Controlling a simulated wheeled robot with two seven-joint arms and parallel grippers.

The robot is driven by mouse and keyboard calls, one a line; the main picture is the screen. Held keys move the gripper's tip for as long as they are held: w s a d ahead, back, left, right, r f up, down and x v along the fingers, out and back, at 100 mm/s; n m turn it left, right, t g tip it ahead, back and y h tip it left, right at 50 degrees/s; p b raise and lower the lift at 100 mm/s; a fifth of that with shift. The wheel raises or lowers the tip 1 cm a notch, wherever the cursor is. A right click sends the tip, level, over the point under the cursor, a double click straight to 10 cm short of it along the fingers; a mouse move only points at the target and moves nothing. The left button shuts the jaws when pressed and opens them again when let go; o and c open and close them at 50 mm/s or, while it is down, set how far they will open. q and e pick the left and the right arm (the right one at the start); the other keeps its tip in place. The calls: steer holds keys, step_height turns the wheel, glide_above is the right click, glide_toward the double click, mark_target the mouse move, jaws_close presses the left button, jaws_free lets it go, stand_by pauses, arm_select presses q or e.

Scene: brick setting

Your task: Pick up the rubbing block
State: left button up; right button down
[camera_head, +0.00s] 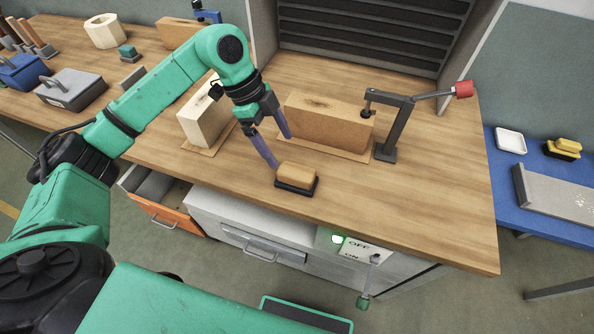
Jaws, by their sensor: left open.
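The rubbing block (297,178) is a small tan block with a dark base. It lies on the wooden workbench (420,215) near the front edge. My left gripper (281,152) is open and empty. Its two purple-grey fingers point down just behind the block, with one fingertip close to the block's rear left corner. I cannot tell whether that fingertip touches it. My right gripper is not in view.
A brown brick (325,125) on a thin board stands behind the gripper, beside a dark clamp with a red handle (463,89). A pale brick (203,118) stands left. An orange drawer (168,215) is open below. The bench right of the block is clear.

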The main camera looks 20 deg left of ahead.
mark_target(295, 170)
arm_select(q)
steer(key=x, duration=0.4)
steer(key=shift+d+r+p, duration=0.1)
steer(key=shift+d+p, duration=0.05)
steer(key=shift+p, duration=0.25)
steer(key=p+x, duration=0.2)
steer(key=x, duration=0.3)
steer(key=shift+d+f, duration=0.15)
steer(key=shift+f, duration=0.1)
steer(key=shift+d+f, duration=0.15)
steer(key=shift+f, duration=0.3)
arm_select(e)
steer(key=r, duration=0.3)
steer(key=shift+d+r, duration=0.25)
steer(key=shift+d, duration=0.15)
arm_select(q)
jaws_close()
